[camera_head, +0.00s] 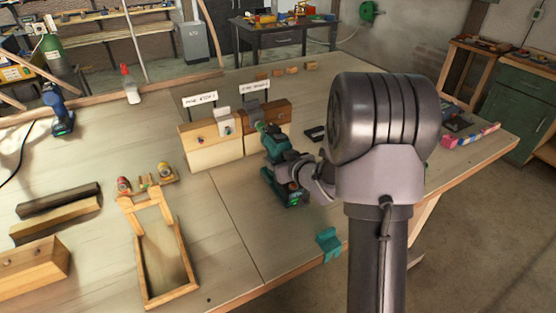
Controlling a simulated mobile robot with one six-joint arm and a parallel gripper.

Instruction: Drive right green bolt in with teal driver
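The teal driver (284,184) stands upright right of the middle, its head close to the front of the darker right block (277,111). My gripper (297,168) is at its handle and appears shut on it; the fingertips are partly hidden. The driver's head covers the lower front of the right block, so I cannot make out the right green bolt or whether the bit touches it. A small green spot, likely a bolt (226,130), shows on the grey plate of the paler left block (206,146). Both blocks carry white signs.
A teal holder (328,243) sits at the table's front edge. A blue driver (58,110) stands at left. A wooden tray (185,262) and loose timber (36,265) lie front left. A small black object (315,133) lies behind my arm. The table between tray and blocks is clear.

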